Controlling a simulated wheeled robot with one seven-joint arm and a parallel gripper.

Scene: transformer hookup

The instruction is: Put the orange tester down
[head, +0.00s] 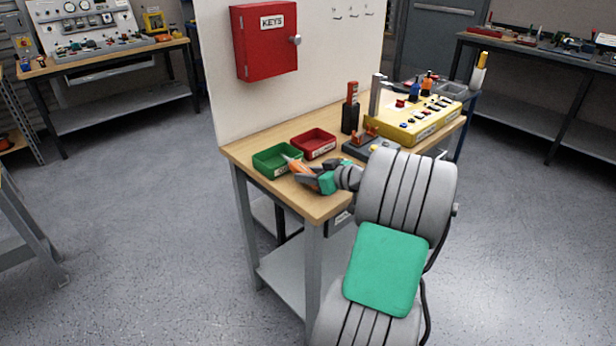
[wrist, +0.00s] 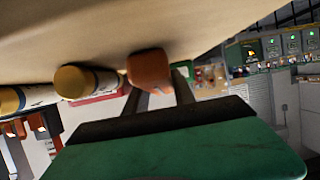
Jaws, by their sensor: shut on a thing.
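The orange tester (head: 298,166) is held in my gripper (head: 305,177) at the near left part of the wooden workbench (head: 322,207). Its pale tip points up and left and overlaps the right edge of the green bin in the head view. I cannot tell whether the tester touches the bin or the bench. In the wrist view, the orange end of the tester (wrist: 149,70) sits between the two dark fingers of my gripper (wrist: 160,88). The rest of the tester is hidden there.
The green bin (head: 268,167) and red bin (head: 328,152) stand side by side on the bench. A yellow panel (head: 410,128) with switches stands farther back. A red key cabinet (head: 265,40) hangs on the white wall board. The bench's near left corner looks bare.

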